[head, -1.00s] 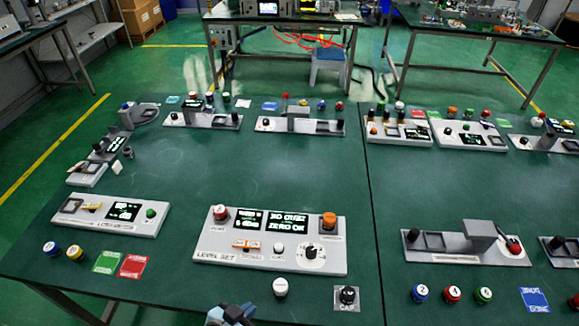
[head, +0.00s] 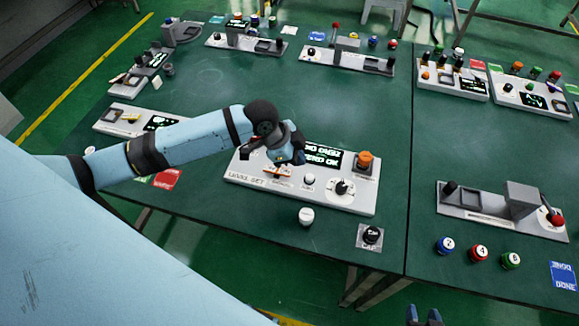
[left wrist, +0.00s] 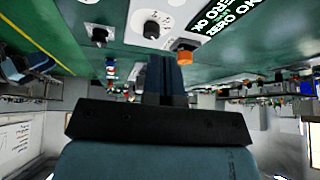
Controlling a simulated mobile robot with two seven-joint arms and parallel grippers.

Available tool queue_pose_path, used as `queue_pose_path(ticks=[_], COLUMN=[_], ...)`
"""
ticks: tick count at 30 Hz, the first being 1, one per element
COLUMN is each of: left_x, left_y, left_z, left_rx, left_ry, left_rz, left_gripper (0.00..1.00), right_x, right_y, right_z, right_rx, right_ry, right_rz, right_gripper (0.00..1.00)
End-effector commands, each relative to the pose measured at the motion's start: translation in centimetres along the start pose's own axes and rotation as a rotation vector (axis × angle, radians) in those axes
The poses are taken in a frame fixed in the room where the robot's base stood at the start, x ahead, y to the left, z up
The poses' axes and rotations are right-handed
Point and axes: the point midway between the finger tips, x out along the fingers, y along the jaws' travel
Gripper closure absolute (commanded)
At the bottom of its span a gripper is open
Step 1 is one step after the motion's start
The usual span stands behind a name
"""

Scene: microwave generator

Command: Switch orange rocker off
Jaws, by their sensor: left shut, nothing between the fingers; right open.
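The orange rocker (head: 278,173) sits on the white LEVEL SET panel (head: 240,178), partly covered by my left gripper in the head view. My left gripper (head: 292,157) is shut and empty over the panel's left-middle part, close to the rocker. I cannot tell whether it touches it. The left wrist view shows its closed fingers (left wrist: 167,75) in front of the upside-down panel (left wrist: 170,12); the rocker is not visible there. My right gripper (head: 424,316) is open at the bottom edge of the head view, away from the panel.
On the same panel are an orange mushroom knob (head: 365,159), a black dial (head: 342,187) and a white button (head: 310,180). A white cap (head: 306,216) and a black knob (head: 371,235) stand in front. Bare green table (head: 225,95) lies behind.

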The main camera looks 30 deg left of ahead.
Motion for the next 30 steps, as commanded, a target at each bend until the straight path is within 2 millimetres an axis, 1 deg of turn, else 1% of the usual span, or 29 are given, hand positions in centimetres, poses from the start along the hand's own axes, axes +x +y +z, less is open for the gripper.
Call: queue_pose_path(ticks=[1, 6, 9, 12, 24, 28, 30], left_x=[-1.1, -4.3, -5.5, -6.2, -6.2, -5.3, -4.3], left_y=[-1.3, -3.3, -3.9, -4.2, -4.2, -4.1, -4.0], left_z=[0.4, 1.6, 2.1, 2.4, 2.4, 2.6, 2.7], left_rx=[0.033, 0.103, 0.124, 0.133, 0.135, 0.135, 0.135], left_ry=[-0.039, -0.142, -0.177, -0.195, -0.198, -0.199, -0.198], left_rz=[0.012, 0.081, 0.108, 0.122, 0.127, 0.129, 0.129], left_gripper=[1.0, 1.0, 1.0, 1.0, 1.0, 1.0, 1.0], right_x=[0.2, 0.4, 0.4, 0.5, 0.5, 0.4, 0.4], right_y=[0.0, 0.0, 0.0, 0.0, 0.1, 0.1, 0.1], right_z=[0.2, 0.5, 0.6, 0.6, 0.7, 0.6, 0.5], right_rx=[0.0, -0.001, -0.001, -0.002, -0.002, -0.002, -0.002], right_ry=[0.0, 0.0, 0.0, 0.0, -0.002, -0.002, -0.002], right_rz=[0.0, -0.001, -0.001, -0.001, -0.001, -0.001, -0.001], right_gripper=[0.57, 0.57, 0.57, 0.57, 0.57, 0.57, 0.57])
